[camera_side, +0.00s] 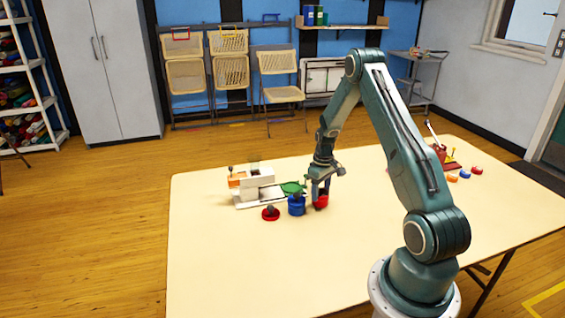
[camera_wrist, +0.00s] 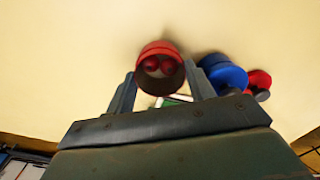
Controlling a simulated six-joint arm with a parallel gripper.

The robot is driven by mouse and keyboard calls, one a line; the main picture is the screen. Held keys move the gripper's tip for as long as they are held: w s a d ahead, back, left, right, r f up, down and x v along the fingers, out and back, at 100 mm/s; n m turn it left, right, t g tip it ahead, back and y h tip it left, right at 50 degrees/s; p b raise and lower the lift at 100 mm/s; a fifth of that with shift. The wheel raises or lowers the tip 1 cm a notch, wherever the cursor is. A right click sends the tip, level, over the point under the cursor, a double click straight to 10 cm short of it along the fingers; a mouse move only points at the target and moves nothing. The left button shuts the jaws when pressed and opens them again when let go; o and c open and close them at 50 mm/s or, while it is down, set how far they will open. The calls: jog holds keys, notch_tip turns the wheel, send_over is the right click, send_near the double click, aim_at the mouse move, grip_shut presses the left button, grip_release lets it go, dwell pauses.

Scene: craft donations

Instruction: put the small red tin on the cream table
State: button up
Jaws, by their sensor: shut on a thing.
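The small red tin (camera_side: 321,202) is between the fingers of my gripper (camera_side: 322,188), low over the cream table (camera_side: 250,265). I cannot tell whether its base touches the table. In the wrist view my gripper (camera_wrist: 161,88) is shut on the red tin (camera_wrist: 160,50). Its open end faces the camera, and two round red shapes show inside. In the side view the fingers partly hide the tin.
A white machine (camera_side: 255,188) and a green dish (camera_side: 293,188) are behind. The table's front left is clear.

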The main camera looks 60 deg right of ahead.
jog(key=shift+f, duration=0.55)
dwell(0.5)
jog(key=o, duration=0.9)
jog(key=shift+r, duration=0.1)
jog(key=shift+r, duration=3.65)
